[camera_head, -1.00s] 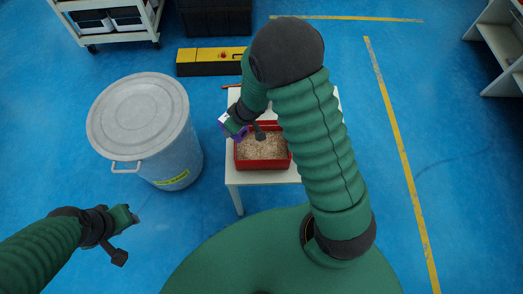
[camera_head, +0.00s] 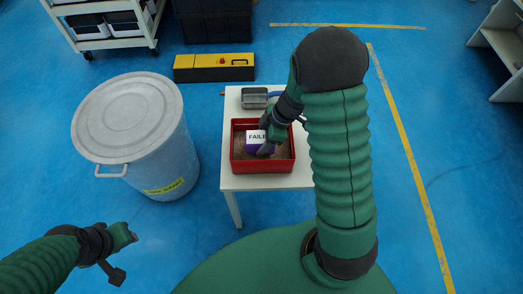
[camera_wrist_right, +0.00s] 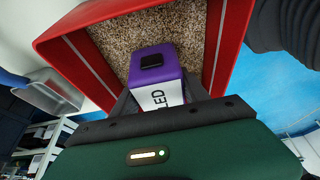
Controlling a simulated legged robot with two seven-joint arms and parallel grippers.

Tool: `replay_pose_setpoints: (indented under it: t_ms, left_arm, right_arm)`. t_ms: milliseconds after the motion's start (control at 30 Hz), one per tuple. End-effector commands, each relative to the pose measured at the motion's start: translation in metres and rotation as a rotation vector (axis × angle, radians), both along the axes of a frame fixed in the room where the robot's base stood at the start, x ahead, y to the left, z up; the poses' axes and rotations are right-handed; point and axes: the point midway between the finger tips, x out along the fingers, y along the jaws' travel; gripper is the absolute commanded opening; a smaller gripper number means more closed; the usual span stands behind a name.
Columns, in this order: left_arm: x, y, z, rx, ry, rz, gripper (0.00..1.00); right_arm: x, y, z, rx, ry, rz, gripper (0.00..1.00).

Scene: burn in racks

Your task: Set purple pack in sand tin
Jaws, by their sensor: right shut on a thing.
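The purple pack (camera_head: 251,148) has a white label reading "FAILED" and a small black square on one face, seen in the wrist view (camera_wrist_right: 152,50). My right gripper (camera_head: 267,147) is shut on it, within the outline of the red sand tin (camera_head: 263,168). The tin is rectangular, with grainy tan sand inside; its red wall also shows in the wrist view (camera_wrist_right: 75,30). I cannot tell whether the pack touches the sand. My left gripper (camera_head: 134,236) hangs at the lower left, away from the tin; its jaw state is unclear.
The tin sits on a small white table (camera_head: 232,182). A grey metal tray (camera_head: 254,97) lies behind the tin. A large grey lidded bin (camera_head: 140,135) stands left of the table. A yellow and black case (camera_head: 213,67) is on the floor behind. Blue floor is clear to the right.

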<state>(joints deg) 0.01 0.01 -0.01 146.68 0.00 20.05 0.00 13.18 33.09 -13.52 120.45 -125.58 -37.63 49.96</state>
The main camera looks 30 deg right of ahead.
Motion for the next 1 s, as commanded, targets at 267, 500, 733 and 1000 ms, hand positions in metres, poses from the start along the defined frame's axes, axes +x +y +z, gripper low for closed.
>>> replay_pose_setpoints:
  t_ms: [267, 500, 733, 1000]
  left_arm:
    - [0.000, 0.000, -0.021, 0.000, 0.000, -0.001, 0.36]
    - [0.000, 0.000, -0.019, 0.000, 0.000, 0.000, 0.36]
    - [0.000, 0.000, -0.019, 0.000, 0.000, 0.000, 0.36]
    - [0.000, 0.000, -0.016, 0.000, 0.000, -0.001, 0.36]
  right_arm:
    - [0.000, 0.000, -0.036, 0.000, -0.002, -0.002, 0.00]
    - [0.000, 0.000, -0.036, 0.000, 0.000, -0.001, 0.54]
    - [0.000, 0.000, -0.036, 0.000, 0.000, -0.001, 0.74]
    - [0.000, -0.001, -0.031, -0.001, -0.001, -0.003, 0.74]
